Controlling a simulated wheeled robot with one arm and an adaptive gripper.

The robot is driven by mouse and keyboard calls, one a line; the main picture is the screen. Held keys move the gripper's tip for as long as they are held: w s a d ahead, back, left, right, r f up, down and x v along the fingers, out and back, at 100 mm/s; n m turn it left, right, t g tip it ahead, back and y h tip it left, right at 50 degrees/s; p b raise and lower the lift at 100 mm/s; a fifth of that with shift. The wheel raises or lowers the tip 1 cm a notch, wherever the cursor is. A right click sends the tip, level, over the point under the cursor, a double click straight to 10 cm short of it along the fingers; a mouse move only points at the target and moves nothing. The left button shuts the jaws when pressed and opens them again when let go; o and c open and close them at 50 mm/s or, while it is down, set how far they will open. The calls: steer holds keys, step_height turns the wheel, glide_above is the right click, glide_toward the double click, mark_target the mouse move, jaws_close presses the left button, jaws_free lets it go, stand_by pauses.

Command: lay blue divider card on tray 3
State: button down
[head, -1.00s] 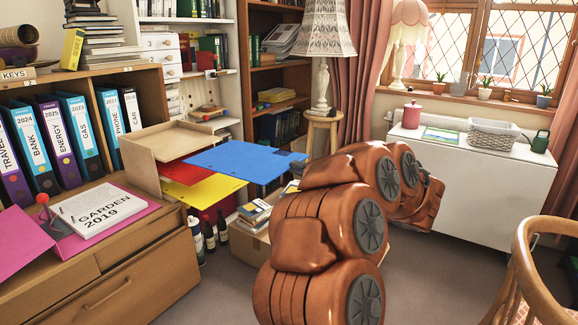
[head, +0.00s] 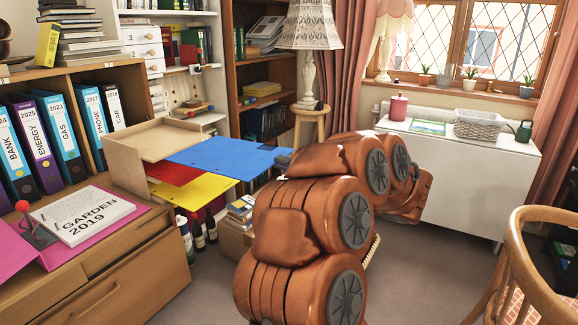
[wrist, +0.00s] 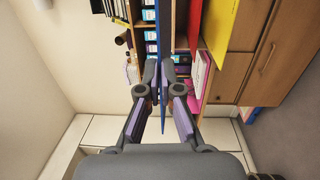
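The blue divider card (head: 226,155) is held out flat in front of the wooden letter tray unit (head: 124,168), above a red card (head: 176,172) and a yellow card (head: 205,187) that stick out of it. The blue card's left end is close to the unit's open front; I cannot tell whether it is inside a slot. In the wrist view the blue card (wrist: 164,20) appears edge-on between the fingers of my gripper (wrist: 161,78), which is shut on it. My arm hides most of the gripper in the head view. No tray numbers are readable.
A row of binders (head: 62,135) stands left of the tray unit. A pink folder with a GARDEN 2019 book (head: 82,214) lies on the cabinet in front. Bottles (head: 198,235) and a box of books (head: 238,242) stand below the cards. A lamp (head: 308,60) stands behind.

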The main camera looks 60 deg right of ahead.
steer(key=p, duration=0.2)
glide_toward(203, 145)
steer(key=shift+w+a+r, duration=0.1)
steer(key=shift+w+r, duration=0.15)
steer(key=shift+r, duration=0.35)
steer(key=shift+w+r+p, duration=0.15)
steer(key=shift+w+p, duration=0.55)
steer(key=shift+w, duration=3.85)
steer(key=shift+w+d+f, duration=0.1)
steer(key=shift+d+f, duration=0.1)
steer(key=shift+f, duration=0.1)
steer(key=shift+f+b, duration=0.3)
steer(key=shift+b, duration=0.25)
steer(key=c, duration=1.4)
jaws_free()
steer(key=o, duration=0.5)
steer(key=shift+o, duration=0.2)
